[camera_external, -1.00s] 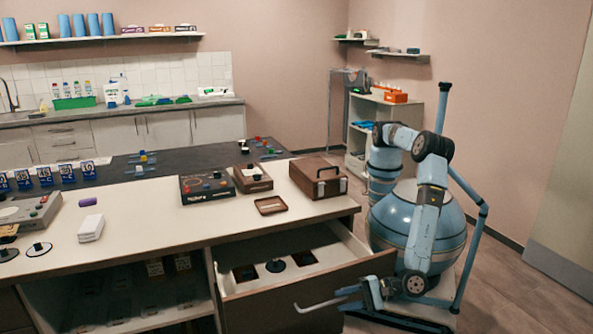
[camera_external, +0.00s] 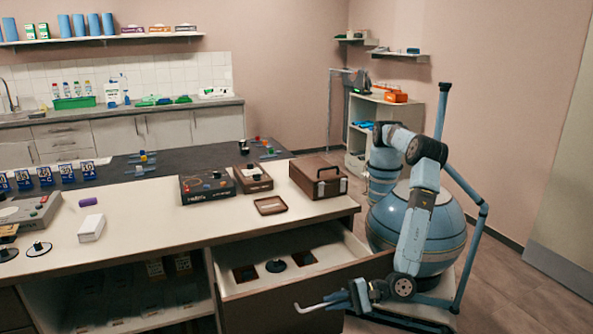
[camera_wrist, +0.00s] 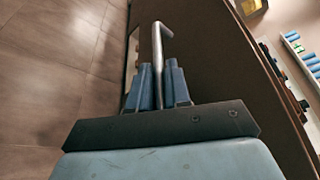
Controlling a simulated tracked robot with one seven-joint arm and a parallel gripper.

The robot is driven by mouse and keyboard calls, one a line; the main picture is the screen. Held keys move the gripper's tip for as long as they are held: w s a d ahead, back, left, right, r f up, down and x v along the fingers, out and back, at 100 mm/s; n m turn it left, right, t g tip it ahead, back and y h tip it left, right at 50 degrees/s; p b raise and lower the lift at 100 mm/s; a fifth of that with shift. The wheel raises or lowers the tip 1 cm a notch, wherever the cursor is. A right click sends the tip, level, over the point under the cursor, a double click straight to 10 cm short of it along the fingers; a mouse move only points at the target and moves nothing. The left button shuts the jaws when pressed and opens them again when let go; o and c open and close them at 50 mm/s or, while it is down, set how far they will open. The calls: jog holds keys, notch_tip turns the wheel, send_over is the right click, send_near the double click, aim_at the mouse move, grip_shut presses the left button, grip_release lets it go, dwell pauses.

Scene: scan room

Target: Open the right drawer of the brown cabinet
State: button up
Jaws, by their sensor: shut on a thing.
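The right drawer (camera_external: 262,311) of the brown cabinet (camera_external: 180,259) is pulled well out, with its pale interior showing. Its metal handle (camera_external: 310,307) sticks out from the dark front. My gripper (camera_external: 340,297) is at the right part of the handle, outside the drawer front. In the wrist view, the handle (camera_wrist: 157,45) runs down between the blue fingers of my gripper (camera_wrist: 160,82), which are shut on it. The handle's bent far end shows beyond the fingertips. The brown drawer front (camera_wrist: 205,50) lies to the right of the fingers there.
The drawer holds several dark square pieces and a black round piece (camera_external: 276,266). The pale countertop (camera_external: 140,213) above carries a brown case (camera_external: 318,181) and several boxes. The floor (camera_external: 500,285) at the right is clear.

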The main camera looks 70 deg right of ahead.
grip_shut()
jog(key=shift+f, duration=0.1)
jog(key=shift+s+a, duration=1.8)
jog(key=shift+s, duration=0.05)
jog(key=o, duration=0.6)
grip_release()
jog(key=v, duration=1.3)
jog(key=shift+s, duration=0.35)
jog(key=shift+d, duration=0.15)
